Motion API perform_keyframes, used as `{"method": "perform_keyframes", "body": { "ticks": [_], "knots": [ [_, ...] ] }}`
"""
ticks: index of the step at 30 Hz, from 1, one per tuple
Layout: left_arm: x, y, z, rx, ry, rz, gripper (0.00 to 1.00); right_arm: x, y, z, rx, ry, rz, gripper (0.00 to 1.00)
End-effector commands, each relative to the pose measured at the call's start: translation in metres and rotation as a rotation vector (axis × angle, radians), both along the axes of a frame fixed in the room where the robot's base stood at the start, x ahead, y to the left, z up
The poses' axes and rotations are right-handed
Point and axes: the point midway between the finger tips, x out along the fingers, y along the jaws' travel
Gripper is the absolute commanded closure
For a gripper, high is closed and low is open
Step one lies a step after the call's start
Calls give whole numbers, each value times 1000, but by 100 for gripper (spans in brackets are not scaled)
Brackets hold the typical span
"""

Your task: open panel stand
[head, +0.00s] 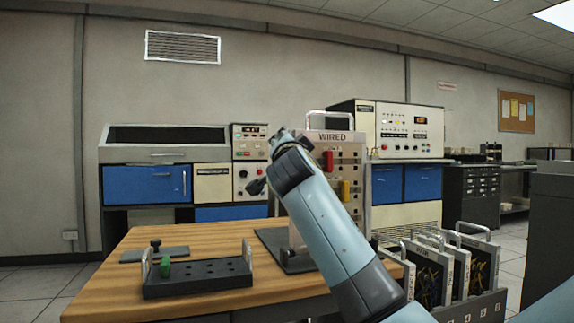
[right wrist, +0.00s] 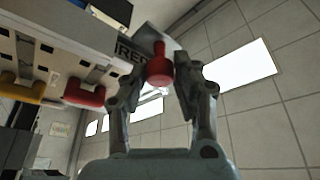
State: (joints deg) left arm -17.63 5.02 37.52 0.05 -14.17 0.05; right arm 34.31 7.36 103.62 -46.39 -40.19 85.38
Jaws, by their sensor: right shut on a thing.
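The panel stand (head: 333,138), a pale upright panel labelled WIRED with a handle on top, stands on the wooden table in the head view. My right arm crosses in front of it and hides part of its face. My right gripper (head: 281,142) is at its upper left edge. In the right wrist view, the right gripper (right wrist: 162,80) is shut on a red ball knob (right wrist: 159,65) on a red stalk, beside a partly covered label plate. The knob is hidden in the head view. My left gripper is not in view.
The stand face bears a red handle (head: 327,161) and a yellow handle (head: 345,190). A dark tray (head: 198,280) with a green peg stands on the wooden table (head: 110,290) at front left. A rack of framed panels (head: 428,272) stands at right. Blue-doored cabinets (head: 147,184) stand behind.

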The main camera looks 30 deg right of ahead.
Motion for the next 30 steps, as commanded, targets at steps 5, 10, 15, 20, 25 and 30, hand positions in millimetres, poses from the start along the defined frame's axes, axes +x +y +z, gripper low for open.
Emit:
{"method": "perform_keyframes", "body": {
  "ticks": [5,10,15,20,25,30],
  "knots": [
    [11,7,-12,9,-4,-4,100,-1,1,-6,-6,-26,0,100],
    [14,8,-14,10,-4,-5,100,-3,1,-4,-9,-40,1,100],
    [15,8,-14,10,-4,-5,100,-3,1,-4,-9,-42,1,100],
    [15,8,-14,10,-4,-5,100,-3,1,-5,-8,-40,0,100],
    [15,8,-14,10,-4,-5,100,-3,1,-6,-8,-39,0,61],
    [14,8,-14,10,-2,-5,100,-3,1,-4,-10,-42,1,49]
  ]
}}
